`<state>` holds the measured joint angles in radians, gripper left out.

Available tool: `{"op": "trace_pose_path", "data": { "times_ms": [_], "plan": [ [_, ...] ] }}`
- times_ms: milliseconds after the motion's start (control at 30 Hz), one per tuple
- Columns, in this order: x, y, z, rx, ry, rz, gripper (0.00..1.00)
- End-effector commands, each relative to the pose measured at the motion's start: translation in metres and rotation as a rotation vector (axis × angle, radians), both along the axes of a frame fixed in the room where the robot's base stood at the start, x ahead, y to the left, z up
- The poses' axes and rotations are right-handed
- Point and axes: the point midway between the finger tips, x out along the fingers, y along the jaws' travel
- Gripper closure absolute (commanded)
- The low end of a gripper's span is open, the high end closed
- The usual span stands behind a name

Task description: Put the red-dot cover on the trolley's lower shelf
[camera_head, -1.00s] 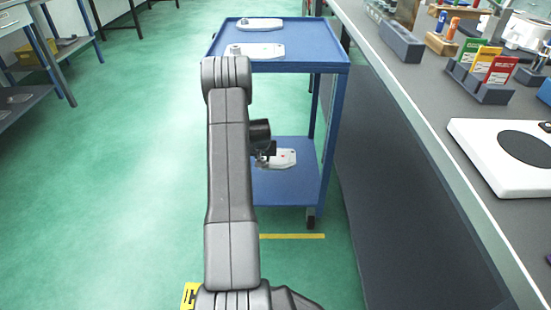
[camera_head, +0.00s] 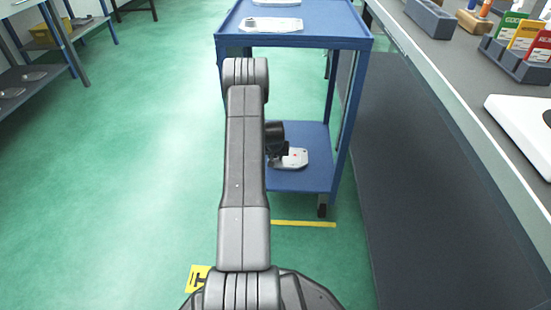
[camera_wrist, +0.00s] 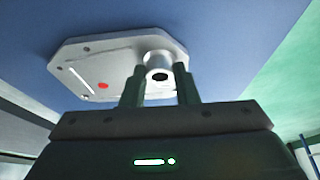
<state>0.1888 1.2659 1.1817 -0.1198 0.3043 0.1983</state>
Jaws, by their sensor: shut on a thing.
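The red-dot cover (camera_head: 293,158) is a pale metal plate with a red dot and a round boss. In the head view it is at the trolley's lower shelf (camera_head: 300,181), on it or just above it; I cannot tell which. The wrist view shows the cover (camera_wrist: 112,68) with the dot left of the boss, against the blue surface. My gripper (camera_wrist: 160,88) is shut on the boss, one finger on each side. In the head view my gripper (camera_head: 279,150) is partly hidden behind my arm. The blue trolley (camera_head: 295,42) stands ahead.
Another pale cover (camera_head: 272,25) lies on the trolley's top shelf, above my gripper. A grey workbench (camera_head: 465,85) with racks runs along the right, close to the trolley. Green floor (camera_head: 140,170) is open on the left. A yellow line (camera_head: 304,224) marks the floor before the trolley.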

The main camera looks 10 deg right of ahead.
Motion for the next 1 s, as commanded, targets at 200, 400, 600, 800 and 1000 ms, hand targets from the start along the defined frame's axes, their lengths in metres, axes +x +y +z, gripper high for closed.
{"op": "trace_pose_path", "data": {
  "times_ms": [200, 400, 600, 800, 1000],
  "plan": [
    [0.0, 0.0, 0.0, 0.0, -0.001, 0.0, 1.0],
    [0.0, 0.0, -0.002, 0.0, 0.0, 0.0, 0.51],
    [0.0, 0.0, -0.002, 0.0, 0.0, 0.0, 0.51],
    [-0.004, 0.001, 0.015, 0.0, -0.001, 0.0, 0.51],
    [-0.019, 0.006, 0.055, 0.0, 0.0, 0.001, 0.51]
  ]
}}
